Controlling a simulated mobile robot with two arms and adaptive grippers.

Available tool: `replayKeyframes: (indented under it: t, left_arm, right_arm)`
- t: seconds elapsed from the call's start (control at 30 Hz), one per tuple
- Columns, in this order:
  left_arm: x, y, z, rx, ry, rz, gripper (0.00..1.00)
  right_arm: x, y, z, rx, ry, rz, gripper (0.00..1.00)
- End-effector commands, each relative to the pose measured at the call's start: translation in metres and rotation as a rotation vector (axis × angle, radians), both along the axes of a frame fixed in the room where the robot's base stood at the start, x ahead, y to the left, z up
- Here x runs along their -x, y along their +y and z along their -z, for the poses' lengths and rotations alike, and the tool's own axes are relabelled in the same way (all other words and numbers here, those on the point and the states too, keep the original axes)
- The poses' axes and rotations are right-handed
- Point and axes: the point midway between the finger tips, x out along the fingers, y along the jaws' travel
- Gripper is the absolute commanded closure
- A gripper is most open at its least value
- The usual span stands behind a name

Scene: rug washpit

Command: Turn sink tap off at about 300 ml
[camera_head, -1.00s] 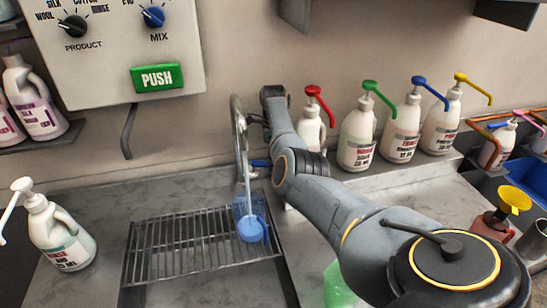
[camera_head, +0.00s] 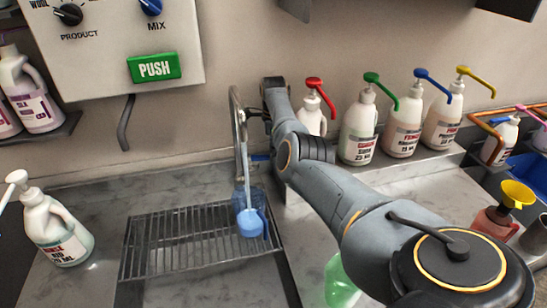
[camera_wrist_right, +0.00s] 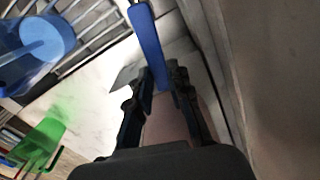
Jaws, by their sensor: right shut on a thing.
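The sink tap (camera_head: 236,110) is a grey gooseneck at the back of the sink. A pale blue stream runs from it into a clear blue measuring jug (camera_head: 262,205) on the rack. The jug holds light blue liquid; its level marks are too small to read. The jug also shows at the upper left of the right wrist view (camera_wrist_right: 10,70). The blue tap lever (camera_head: 261,157) is partly hidden behind my right arm. In the right wrist view the lever (camera_wrist_right: 148,45) lies between the fingers of my right gripper (camera_wrist_right: 155,88), which is shut on it. My left gripper is out of view.
The slatted metal rack (camera_head: 165,245) spans the sink. A white pump bottle (camera_head: 60,235) stands left of it. Several pump bottles (camera_head: 358,130) line the back ledge at right. A green translucent container (camera_head: 340,283) is partly behind my right arm. A control panel (camera_head: 105,75) hangs above.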

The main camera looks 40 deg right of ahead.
Motion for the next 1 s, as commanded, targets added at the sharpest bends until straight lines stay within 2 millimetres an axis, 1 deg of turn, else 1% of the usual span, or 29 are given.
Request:
replayKeyframes:
  t: [0.03, 0.1, 0.2, 0.3, 0.57, 0.6, 0.67, 0.7, 0.93, 1.0]
  left_arm:
    - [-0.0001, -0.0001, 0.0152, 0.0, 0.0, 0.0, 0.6]
    - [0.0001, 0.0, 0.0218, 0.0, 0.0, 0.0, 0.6]
    - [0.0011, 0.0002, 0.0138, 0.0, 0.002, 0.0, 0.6]
    - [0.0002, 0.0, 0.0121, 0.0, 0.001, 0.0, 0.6]
    - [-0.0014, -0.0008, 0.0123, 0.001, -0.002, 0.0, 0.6]
    - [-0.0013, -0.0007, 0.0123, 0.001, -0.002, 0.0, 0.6]
    - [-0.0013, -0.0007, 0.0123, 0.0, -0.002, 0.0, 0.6]
    - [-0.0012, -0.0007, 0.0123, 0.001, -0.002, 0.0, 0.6]
    - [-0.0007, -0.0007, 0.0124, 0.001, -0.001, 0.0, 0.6]
    - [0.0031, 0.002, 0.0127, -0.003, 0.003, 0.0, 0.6]
  right_arm:
    - [-0.0027, -0.0035, 0.0054, 0.002, -0.005, -0.037, 1.0]
    - [-0.0048, -0.0053, 0.0042, 0.003, -0.004, -0.104, 1.0]
    - [-0.0043, -0.0053, -0.0015, 0.002, -0.001, -0.186, 1.0]
    - [-0.0042, -0.0049, -0.001, 0.002, 0.0, -0.225, 1.0]
    - [-0.0049, -0.0051, -0.0007, 0.003, -0.003, -0.233, 1.0]
    - [-0.0049, -0.0051, -0.0008, 0.003, -0.003, -0.233, 0.79]
    - [-0.0049, -0.0052, -0.0009, 0.004, -0.004, -0.233, 0.67]
    - [-0.0049, -0.0051, -0.0008, 0.003, -0.003, -0.233, 0.59]
    - [-0.0047, -0.0047, -0.0003, 0.001, -0.003, -0.231, 0.58]
    - [-0.0047, -0.0046, -0.0008, 0.001, -0.003, -0.231, 0.58]
